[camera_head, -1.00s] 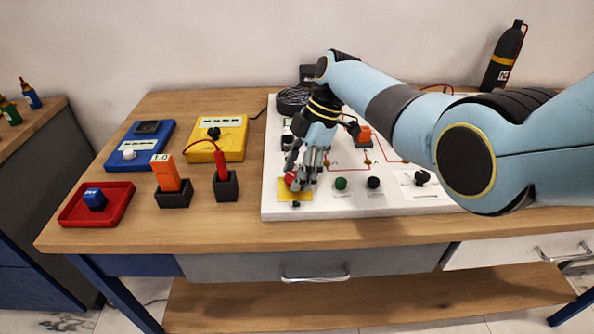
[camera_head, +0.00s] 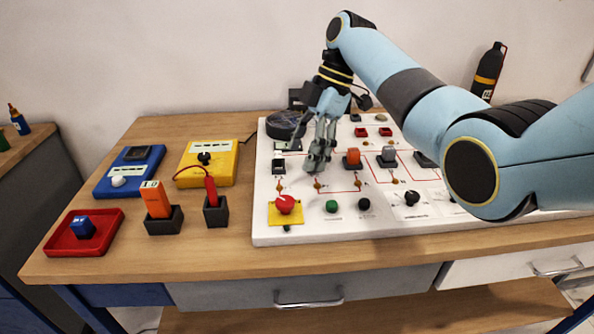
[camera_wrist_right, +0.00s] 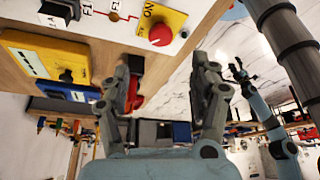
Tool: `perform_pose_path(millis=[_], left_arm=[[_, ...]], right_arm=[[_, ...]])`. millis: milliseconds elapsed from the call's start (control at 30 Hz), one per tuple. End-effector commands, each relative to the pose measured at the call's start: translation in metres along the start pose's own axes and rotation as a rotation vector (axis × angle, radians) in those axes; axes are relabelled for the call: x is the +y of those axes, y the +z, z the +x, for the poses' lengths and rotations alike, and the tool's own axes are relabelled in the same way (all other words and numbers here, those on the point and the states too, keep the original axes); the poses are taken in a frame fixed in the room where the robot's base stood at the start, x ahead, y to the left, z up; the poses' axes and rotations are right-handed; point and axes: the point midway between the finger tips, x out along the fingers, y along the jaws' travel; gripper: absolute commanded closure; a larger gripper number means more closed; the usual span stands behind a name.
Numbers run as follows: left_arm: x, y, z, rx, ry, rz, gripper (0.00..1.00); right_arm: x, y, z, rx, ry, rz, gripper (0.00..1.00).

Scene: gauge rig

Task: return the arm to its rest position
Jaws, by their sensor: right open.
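My right gripper (camera_head: 318,165) hangs fingers-down over the left part of the white panel (camera_head: 400,222), behind the red knob (camera_head: 285,204) on its yellow plate. It is apart from the knob. In the right wrist view my right gripper (camera_wrist_right: 170,78) has its fingers spread with nothing held between them. The red knob (camera_wrist_right: 160,35) shows there beyond the fingers. My left gripper (camera_wrist_right: 240,72) appears small at the right of the wrist view, on a pale blue arm; its jaw state is unclear. It does not show in the head view.
Left of the panel are an orange block (camera_head: 155,199) and a red probe (camera_head: 211,187) in dark holders, a yellow meter (camera_head: 222,166), a blue meter (camera_head: 118,182) and a red tray (camera_head: 53,243). A dark bottle (camera_head: 489,70) stands behind my right arm.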

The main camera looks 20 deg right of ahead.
Motion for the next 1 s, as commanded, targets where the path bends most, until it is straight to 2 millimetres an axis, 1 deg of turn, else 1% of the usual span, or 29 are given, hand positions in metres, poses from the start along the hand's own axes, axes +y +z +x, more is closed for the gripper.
perform_pose_path(millis=[100,200,567,667,767,833,867,900,967,1000], left_arm=[[0.0,0.0,0.0,0.0,0.0,0.0,0.51],[0.0,0.0,0.0,0.0,0.0,0.0,0.51],[0.001,0.0,0.0,0.0,0.001,0.0,0.51],[0.001,-0.001,0.0,0.0,0.001,0.0,0.51],[0.001,-0.001,0.0,0.001,0.001,0.0,0.51],[0.001,-0.001,0.0,0.001,0.001,0.0,0.51],[0.001,-0.001,0.0,0.001,0.001,0.0,0.51],[0.001,-0.001,0.0,0.001,0.001,0.0,0.51],[0.001,-0.002,0.0,0.002,0.001,0.0,0.51],[0.001,-0.002,0.0,0.002,0.001,0.0,0.51]], right_arm=[[0.0,0.0,-0.009,0.0,0.001,0.0,0.38],[0.0,0.0,-0.011,0.001,-0.001,0.0,0.38],[0.0,0.0,-0.011,0.001,0.0,0.0,0.38],[-0.005,0.003,-0.005,-0.008,0.002,0.024,0.38],[-0.023,0.013,0.014,-0.043,0.02,0.124,0.38],[-0.048,0.025,0.034,-0.084,0.046,0.248,0.38],[-0.061,0.03,0.043,-0.104,0.063,0.312,0.38],[-0.081,0.036,0.054,-0.131,0.091,0.404,0.38],[-0.113,0.044,0.067,-0.167,0.141,0.549,0.38],[-0.134,0.048,0.073,-0.186,0.18,0.643,0.38]])
